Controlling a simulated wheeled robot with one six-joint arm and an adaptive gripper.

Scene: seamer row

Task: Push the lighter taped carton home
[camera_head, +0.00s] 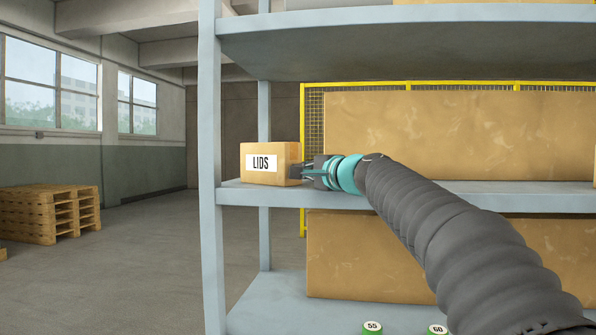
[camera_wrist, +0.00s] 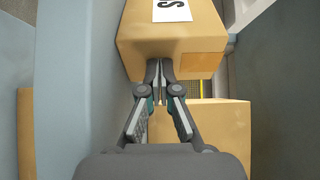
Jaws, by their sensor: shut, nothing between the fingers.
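A small tan carton labelled LIDS (camera_head: 285,151) stands upright on the middle shelf at its left end, close behind the left upright. It also shows in the wrist view (camera_wrist: 180,42), at the top, with part of its label and a darker tape patch. My gripper (camera_head: 304,171) is shut and empty, its fingertips at the carton's right side. In the wrist view the closed fingertips (camera_wrist: 160,65) are at the carton's near face; touching looks likely but I cannot be sure. No other small carton that I could compare for lightness is visible.
The shelf rack's left upright (camera_head: 210,170) stands just left of the carton. A large brown box (camera_head: 450,125) fills the shelf to the right. Another large box (camera_head: 370,260) is below. Green-rimmed discs marked 55 (camera_head: 372,326) and 60 (camera_head: 437,329) show at the bottom.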

